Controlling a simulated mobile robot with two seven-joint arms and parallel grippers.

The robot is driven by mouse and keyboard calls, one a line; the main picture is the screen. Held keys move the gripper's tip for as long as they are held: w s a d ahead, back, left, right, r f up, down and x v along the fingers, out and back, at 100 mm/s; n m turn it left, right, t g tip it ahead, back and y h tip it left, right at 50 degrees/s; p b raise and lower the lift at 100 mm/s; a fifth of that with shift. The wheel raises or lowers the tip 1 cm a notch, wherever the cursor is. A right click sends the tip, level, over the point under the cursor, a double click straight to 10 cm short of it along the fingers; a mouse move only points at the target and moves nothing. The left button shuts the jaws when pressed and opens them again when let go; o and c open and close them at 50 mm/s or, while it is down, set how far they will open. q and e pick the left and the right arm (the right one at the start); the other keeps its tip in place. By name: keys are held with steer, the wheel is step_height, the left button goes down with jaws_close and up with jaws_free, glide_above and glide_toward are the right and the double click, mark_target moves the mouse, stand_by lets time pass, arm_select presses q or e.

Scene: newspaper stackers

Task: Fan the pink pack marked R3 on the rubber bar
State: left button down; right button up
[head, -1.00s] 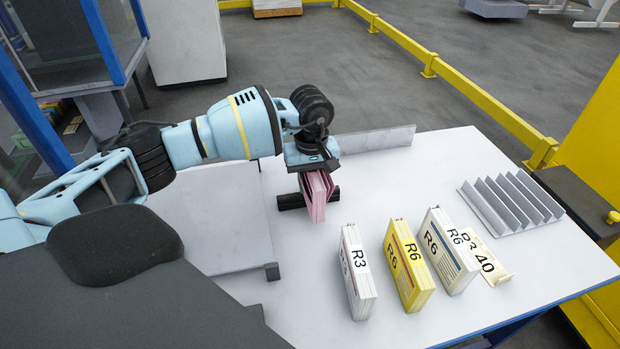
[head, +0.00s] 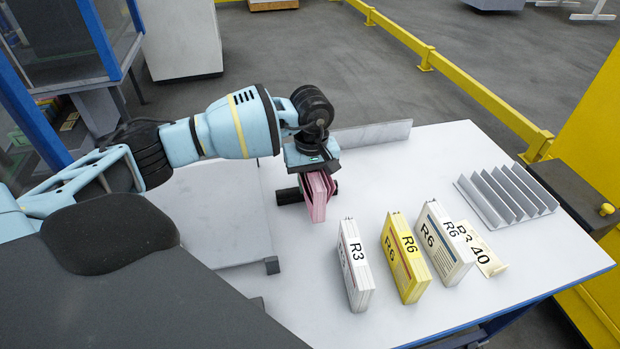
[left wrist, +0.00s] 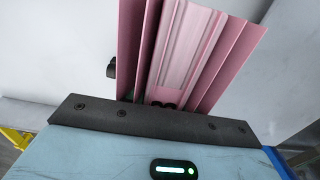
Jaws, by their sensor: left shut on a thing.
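My left gripper (head: 314,172) is shut on the pink pack (head: 319,203), which hangs upright below it. The pack's sheets stand spread apart at the lower end. The pack also shows in the left wrist view (left wrist: 185,50), with gaps between its outer sheets. The black rubber bar (head: 288,196) lies on the white table right behind and beside the pack; I cannot tell whether they touch. No marking is readable on the pink pack. My right gripper is not in view.
A white R3 pack (head: 355,268), a yellow R6 pack (head: 404,260) and a white R6 pack (head: 444,245) stand in front. A card marked R3 40 (head: 484,252) lies beside them. A grey ridged rack (head: 505,195) is at right. A low grey fence (head: 372,133) stands behind.

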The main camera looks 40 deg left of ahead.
arm_select(q)
steer(key=shift+s+d, duration=0.25)
steer(key=shift+d, duration=0.05)
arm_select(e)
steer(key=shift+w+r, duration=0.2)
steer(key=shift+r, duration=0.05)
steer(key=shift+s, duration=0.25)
